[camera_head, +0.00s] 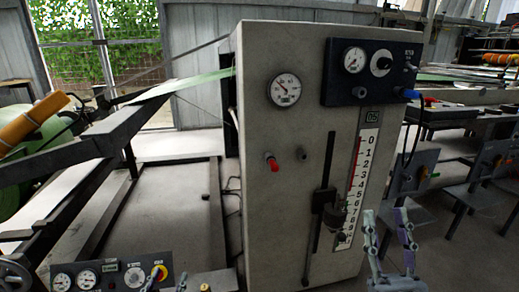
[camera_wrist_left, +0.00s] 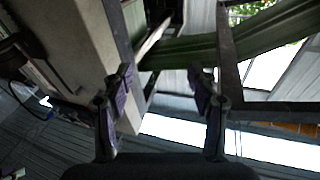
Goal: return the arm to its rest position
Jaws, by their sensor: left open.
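My left gripper (camera_wrist_left: 160,78) is open and empty in the left wrist view, its two purple-padded fingers well apart. In the head view only small grey tips show at the bottom edge left of centre, and I cannot tell surely that they are its fingers. My right gripper (camera_head: 386,212) is in the head view at the lower right, in front of the cabinet's right edge. Its fingers stand apart with nothing seen between them. The beige cabinet (camera_head: 262,130) stands in the middle; its side fills the upper left of the left wrist view (camera_wrist_left: 75,45).
The cabinet front carries gauges (camera_head: 285,90), a red knob (camera_head: 271,162) and a numbered scale (camera_head: 362,175). A green web (camera_head: 180,85) runs into its left side over a dark frame (camera_head: 110,130). A control panel (camera_head: 112,273) lies at the lower left. Benches (camera_head: 480,170) stand at right.

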